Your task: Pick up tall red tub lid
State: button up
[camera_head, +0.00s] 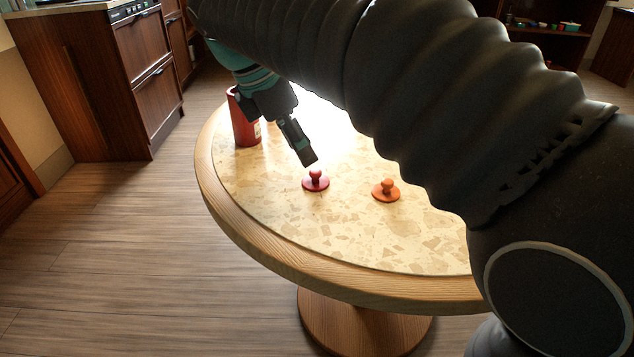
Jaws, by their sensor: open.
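A red lid with a round knob (316,182) lies flat on the round table (275,215), knob up. A tall red tub (243,122) with a pale label stands on the table's far left side, partly hidden behind my gripper. My gripper (309,160) is open and empty. Its visible fingertip points down just above the red lid's knob in the picture; whether it touches cannot be told. The other finger is not clearly seen.
An orange lid with a knob (386,190) lies to the right of the red lid. My arm hides the table's right side. Wooden cabinets (100,80) stand at the back left. The table's front is clear.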

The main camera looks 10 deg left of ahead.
aim_at(315, 171)
jog(key=shift+b+x, duration=0.55)
jog(key=shift+x, duration=2.5)
jog(key=c, duration=0.9)
